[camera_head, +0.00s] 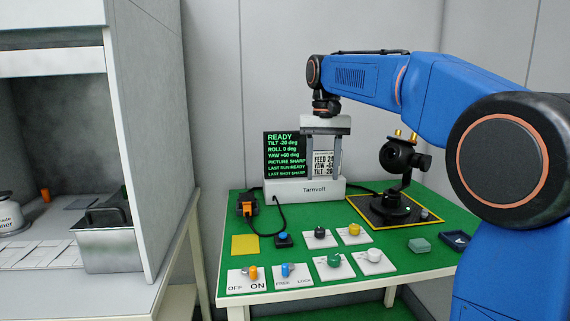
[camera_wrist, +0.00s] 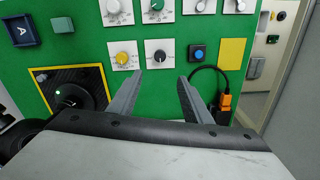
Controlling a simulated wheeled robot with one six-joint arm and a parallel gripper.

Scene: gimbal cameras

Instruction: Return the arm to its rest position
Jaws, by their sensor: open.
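My blue arm (camera_head: 365,80) reaches in from the right, over the green table. My gripper (camera_head: 323,178) hangs down from its end, fingers apart and empty, in front of the Tarnvelt console (camera_head: 275,189). In the wrist view the gripper (camera_wrist: 160,78) is open, with only the green table top and control plates beyond the fingertips. The gimbal camera (camera_head: 403,158) stands right of the gripper on a black, yellow-edged pad (camera_head: 428,213). The screen (camera_head: 284,150) reads READY, tilt -20, roll 0, yaw +60, picture sharp. A white card beside it is partly hidden by the gripper.
Control plates with knobs (camera_head: 334,260) and switches (camera_head: 287,271) and a blue button (camera_head: 283,239) cover the table front. An orange plug (camera_head: 247,206) with a cable is at left. A green block (camera_head: 419,245) and blue tray (camera_head: 455,240) lie right. A grey cabinet (camera_head: 150,120) stands left.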

